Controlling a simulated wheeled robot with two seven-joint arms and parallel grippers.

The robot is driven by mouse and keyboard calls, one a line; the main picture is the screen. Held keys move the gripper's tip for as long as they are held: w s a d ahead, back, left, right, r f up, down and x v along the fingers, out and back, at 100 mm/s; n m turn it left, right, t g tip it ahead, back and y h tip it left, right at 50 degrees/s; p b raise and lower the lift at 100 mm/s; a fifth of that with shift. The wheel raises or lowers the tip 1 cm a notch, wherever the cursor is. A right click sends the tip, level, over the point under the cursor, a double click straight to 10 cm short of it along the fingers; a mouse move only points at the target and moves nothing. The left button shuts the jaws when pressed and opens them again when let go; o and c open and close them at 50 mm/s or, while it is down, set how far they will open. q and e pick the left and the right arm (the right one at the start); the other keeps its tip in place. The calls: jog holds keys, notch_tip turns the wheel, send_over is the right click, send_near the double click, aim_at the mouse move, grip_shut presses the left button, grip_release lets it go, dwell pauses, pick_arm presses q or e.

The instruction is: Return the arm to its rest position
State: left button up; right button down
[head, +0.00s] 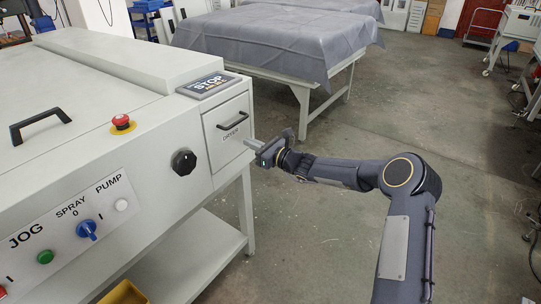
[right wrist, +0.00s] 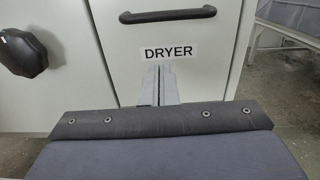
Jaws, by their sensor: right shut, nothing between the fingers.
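My right arm comes in from the lower right of the head view. Its gripper (head: 253,144) is shut and empty, just in front of the lower right part of the dryer drawer (head: 221,155). In the right wrist view the shut fingers (right wrist: 159,85) point at the drawer front, below the DRYER label (right wrist: 170,52) and the dark handle (right wrist: 168,14). The drawer front looks flush with the machine. I cannot tell whether the fingertips touch it. My left gripper does not show.
The plate processor (head: 105,90) fills the left side, with a black knob (head: 183,162), a red button (head: 121,121) and a blue switch (head: 87,229). A cloth-covered table (head: 270,40) stands behind. The floor (head: 320,240) between the machine and my arm is clear.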

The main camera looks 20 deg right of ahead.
jog(key=v, duration=0.6)
jog(key=s+a+r+n+g+p, duration=0.2)
jog(key=s+a+r+n+g, duration=0.15)
jog(key=s+r+n, duration=0.4)
jog(key=s+a+r+n+g+p, duration=0.1)
jog(key=s+a+r+n+g, duration=0.3)
jog(key=s+n, duration=0.65)
jog(key=s+d+f+n+h+p, duration=0.1)
jog(key=s+d+n+h+p, duration=0.1)
jog(key=s, duration=1.1)
jog(key=s+d+f+n+g+h+p, duration=0.1)
jog(key=s+d+n+h, duration=0.4)
jog(key=s, duration=0.9)
jog(key=shift+d+n+p, duration=0.55)
jog(key=shift+d+n, duration=0.15)
jog(key=shift+n, duration=0.1)
